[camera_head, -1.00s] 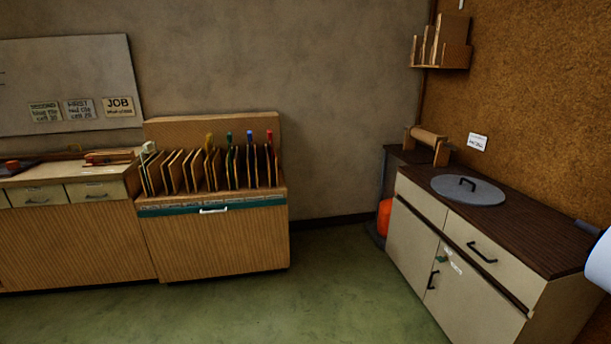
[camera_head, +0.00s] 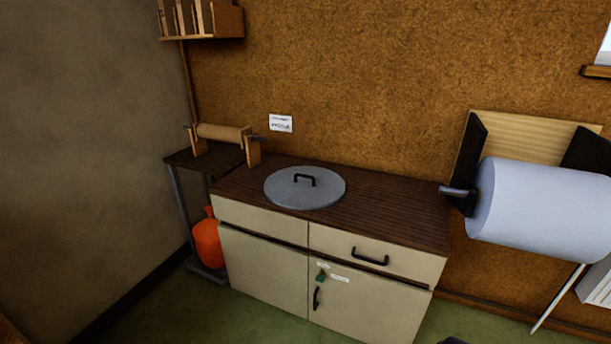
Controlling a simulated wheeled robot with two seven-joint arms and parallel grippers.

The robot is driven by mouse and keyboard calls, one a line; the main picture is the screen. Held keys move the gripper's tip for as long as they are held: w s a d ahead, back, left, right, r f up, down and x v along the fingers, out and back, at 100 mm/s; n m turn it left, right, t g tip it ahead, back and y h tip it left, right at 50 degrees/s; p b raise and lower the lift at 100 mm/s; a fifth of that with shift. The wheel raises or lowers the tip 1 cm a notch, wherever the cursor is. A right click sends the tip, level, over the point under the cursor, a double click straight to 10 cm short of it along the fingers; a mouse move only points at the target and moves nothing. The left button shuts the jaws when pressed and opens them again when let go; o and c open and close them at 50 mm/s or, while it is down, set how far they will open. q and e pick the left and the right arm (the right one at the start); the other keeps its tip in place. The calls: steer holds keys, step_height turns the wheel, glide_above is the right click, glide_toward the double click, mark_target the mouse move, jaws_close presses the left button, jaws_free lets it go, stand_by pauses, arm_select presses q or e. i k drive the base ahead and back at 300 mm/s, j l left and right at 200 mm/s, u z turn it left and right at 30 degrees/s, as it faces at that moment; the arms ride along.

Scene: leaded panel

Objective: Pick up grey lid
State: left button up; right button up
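The grey lid (camera_head: 290,189) is a flat round disc with a dark arched handle (camera_head: 305,177) on top. It lies on the dark wooden top of a cream cabinet (camera_head: 262,260) against the brown wall. Nothing covers it. Neither of my grippers is in the head view, so their state does not show.
A wooden roller stand (camera_head: 224,139) stands on a small dark table left of the cabinet. An orange container (camera_head: 207,242) sits below it. A large pale roll (camera_head: 545,207) is mounted at the right. The cabinet top right of the lid is clear, as is the green floor in front.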

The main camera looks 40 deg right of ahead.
mark_target(302, 188)
steer(key=i+z, duration=0.35)
steer(key=i+j+z, duration=0.1)
steer(key=i+z, duration=0.25)
steer(key=i+j+z, duration=0.2)
steer(key=i+z, duration=0.15)
